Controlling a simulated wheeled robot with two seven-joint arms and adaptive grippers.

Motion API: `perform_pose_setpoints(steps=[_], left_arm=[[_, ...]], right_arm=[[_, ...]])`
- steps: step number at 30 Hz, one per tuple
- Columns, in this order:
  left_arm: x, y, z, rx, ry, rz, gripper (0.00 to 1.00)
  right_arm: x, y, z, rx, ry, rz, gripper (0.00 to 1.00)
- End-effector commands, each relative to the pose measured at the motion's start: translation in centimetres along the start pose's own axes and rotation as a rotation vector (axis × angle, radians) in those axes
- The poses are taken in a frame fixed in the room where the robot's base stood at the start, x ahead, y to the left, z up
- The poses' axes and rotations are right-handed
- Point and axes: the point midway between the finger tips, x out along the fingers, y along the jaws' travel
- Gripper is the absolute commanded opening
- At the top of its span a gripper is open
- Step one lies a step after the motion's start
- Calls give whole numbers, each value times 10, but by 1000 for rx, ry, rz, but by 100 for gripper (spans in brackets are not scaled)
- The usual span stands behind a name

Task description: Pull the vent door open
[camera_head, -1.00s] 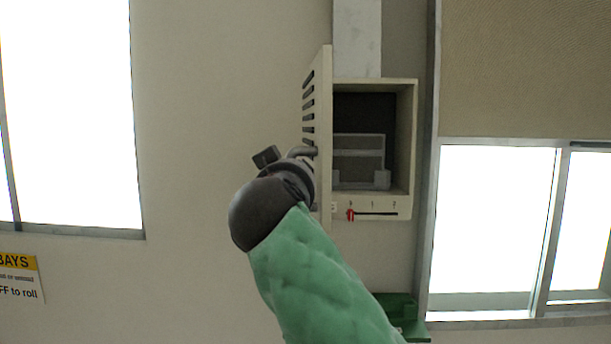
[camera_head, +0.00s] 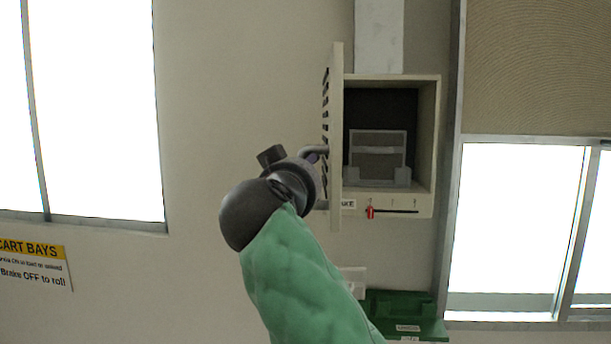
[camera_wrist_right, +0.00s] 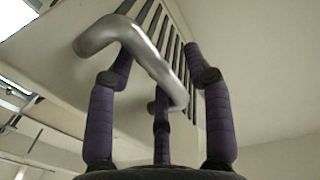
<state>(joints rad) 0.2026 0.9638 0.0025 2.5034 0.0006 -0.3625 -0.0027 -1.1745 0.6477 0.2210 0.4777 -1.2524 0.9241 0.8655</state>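The vent door (camera_head: 336,130) is a pale slatted panel hinged at the left edge of the cream vent box (camera_head: 434,140). It stands well open, seen almost edge-on in the head view. Its grey handle (camera_head: 314,151) sticks out to the left and shows large in the right wrist view (camera_wrist_right: 145,60). My right gripper (camera_head: 300,168), on the green-sleeved arm, is at the handle. Its purple fingers (camera_wrist_right: 158,85) bend inward around the bar; the fingertips are partly hidden behind it. My left gripper is not in view.
Inside the box is a grey framed panel (camera_head: 378,150). A red slider (camera_head: 370,212) sits on its lower front edge. A green shelf (camera_head: 400,312) is below. Windows lie left and right; the wall left of the door is clear, with a yellow-topped sign (camera_head: 32,262).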

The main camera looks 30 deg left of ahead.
Motion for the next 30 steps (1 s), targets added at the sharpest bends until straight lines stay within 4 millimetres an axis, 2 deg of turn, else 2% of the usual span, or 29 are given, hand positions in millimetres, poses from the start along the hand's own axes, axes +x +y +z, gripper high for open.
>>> perform_pose_setpoints(steps=[8, 14, 23, 30], left_arm=[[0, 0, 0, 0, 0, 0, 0], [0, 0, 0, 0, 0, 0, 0], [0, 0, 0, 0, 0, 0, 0], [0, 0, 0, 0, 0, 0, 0]], right_arm=[[-2, 1, 0, 0, 0, 0, 51], [-16, 1, -1, 0, 0, -1, 51], [-54, 0, -1, 0, 1, -2, 51], [-90, 0, 0, 0, 0, -2, 51]])
